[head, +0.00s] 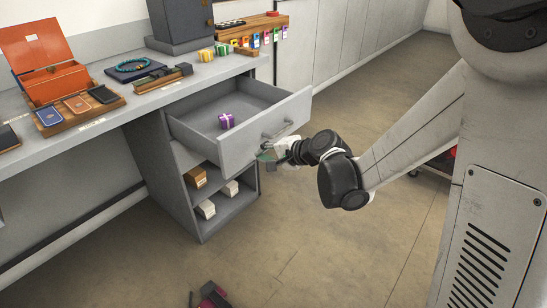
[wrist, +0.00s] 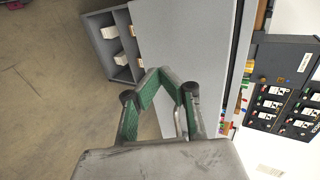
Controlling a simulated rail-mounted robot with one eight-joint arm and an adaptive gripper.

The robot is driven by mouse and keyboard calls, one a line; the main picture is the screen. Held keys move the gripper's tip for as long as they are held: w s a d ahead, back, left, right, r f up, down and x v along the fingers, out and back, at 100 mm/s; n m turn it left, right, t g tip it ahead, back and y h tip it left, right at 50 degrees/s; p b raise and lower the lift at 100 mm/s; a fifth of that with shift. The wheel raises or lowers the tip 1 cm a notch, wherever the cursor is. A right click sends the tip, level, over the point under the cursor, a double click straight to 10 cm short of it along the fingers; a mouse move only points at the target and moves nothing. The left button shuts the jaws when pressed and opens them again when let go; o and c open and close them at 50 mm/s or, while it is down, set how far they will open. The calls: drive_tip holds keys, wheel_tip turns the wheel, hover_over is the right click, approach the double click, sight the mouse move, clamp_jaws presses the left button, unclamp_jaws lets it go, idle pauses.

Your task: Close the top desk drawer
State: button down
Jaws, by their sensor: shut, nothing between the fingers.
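The top desk drawer (head: 252,142) is pulled well out of the grey desk. In the wrist view the green-padded fingers of my gripper (wrist: 168,76) come together with nothing held, in front of a broad grey panel (wrist: 185,35) that looks like the drawer front. The handle is not clear there.
An open shelf unit (head: 200,222) with several small boxes stands under the drawer. The desktop (head: 160,97) holds an open orange box (head: 45,65), a wooden tray of cards (head: 52,128) and a rack with coloured tags (head: 250,27). The floor (head: 330,250) in front is mostly clear.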

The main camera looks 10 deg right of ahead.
sight(244, 150)
drive_tip(key=w+a, duration=0.1)
drive_tip(key=w+a+f, duration=0.1)
drive_tip(key=shift+w+a+b, duration=0.4)
drive_tip(key=shift+w+a+r, duration=0.1)
drive_tip(key=shift+w+a, duration=0.35)
drive_tip(key=shift+w, duration=0.1)
